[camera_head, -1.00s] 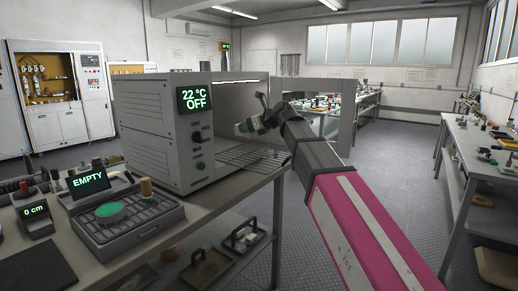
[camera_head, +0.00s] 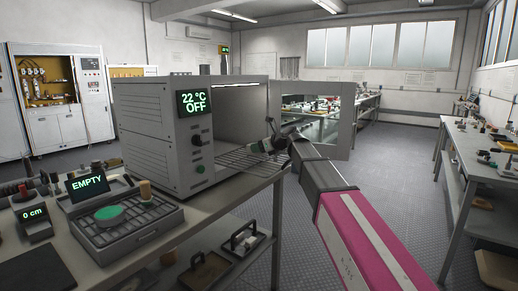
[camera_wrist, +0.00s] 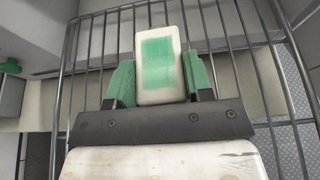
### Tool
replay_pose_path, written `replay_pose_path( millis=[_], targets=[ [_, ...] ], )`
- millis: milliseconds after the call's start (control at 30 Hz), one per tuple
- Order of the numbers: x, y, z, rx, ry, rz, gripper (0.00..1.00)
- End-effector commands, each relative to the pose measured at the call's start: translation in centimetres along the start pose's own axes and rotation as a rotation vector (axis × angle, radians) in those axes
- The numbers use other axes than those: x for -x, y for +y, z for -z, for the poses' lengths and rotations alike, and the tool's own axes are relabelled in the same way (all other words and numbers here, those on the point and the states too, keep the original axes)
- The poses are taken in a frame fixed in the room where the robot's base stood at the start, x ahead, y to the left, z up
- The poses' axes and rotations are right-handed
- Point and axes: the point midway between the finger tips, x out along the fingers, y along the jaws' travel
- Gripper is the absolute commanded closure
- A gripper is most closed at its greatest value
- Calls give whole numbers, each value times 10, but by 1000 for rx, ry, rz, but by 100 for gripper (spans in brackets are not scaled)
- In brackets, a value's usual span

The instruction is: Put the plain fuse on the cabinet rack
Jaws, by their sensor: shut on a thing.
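The cabinet (camera_head: 150,137) is a grey box on the bench with its front open and a display reading 22 °C OFF. Its wire rack (camera_head: 238,160) sticks out at the bottom of the opening. My gripper (camera_head: 262,146) is at the opening, low over the rack. In the wrist view, my gripper (camera_wrist: 158,84) has green fingers shut on a white block with a green patch, the fuse (camera_wrist: 160,45). The rack bars (camera_wrist: 222,40) run behind the fuse. I cannot tell whether the fuse touches them. In the head view the fuse is too small to make out clearly.
The cabinet door (camera_head: 345,120) stands open to the right, close to my arm. A tester with a green disc (camera_head: 109,212) and an EMPTY display (camera_head: 87,184) stands on the bench at front left. Trays (camera_head: 243,242) lie on the lower shelf.

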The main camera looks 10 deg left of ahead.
Motion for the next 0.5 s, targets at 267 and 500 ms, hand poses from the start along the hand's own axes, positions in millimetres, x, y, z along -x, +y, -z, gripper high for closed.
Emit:
replay_pose_path(
  millis=[267, 500],
  targets=[
    [-1, 0, 1, 0, -1, 1, 86],
    [-2, 0, 4, 0, 0, 1, 28]
  ],
)
